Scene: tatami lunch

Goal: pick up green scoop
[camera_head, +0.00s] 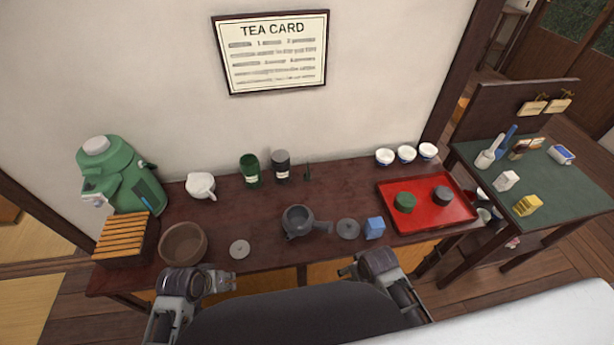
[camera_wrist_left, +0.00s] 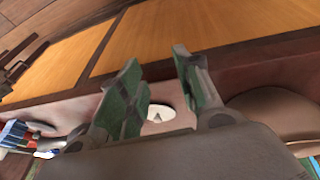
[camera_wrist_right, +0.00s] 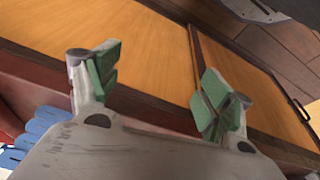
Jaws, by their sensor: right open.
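A small dark green upright thing, which looks like the green scoop (camera_head: 307,172), is at the back of the dark wooden table (camera_head: 270,258), near the wall and right of the dark grey canister (camera_head: 281,167). It is too small to make out its shape fully. My left gripper (camera_head: 232,281) is at the table's front edge, far from the scoop; in the left wrist view (camera_wrist_left: 157,75) its fingers are apart and empty. My right gripper (camera_head: 350,268) is near the front edge below the blue block; in the right wrist view (camera_wrist_right: 160,80) it is open and empty.
A green canister (camera_head: 250,171) stands left of the grey one. A red tray (camera_head: 428,220) is at right, a brown bowl (camera_head: 183,244) at left.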

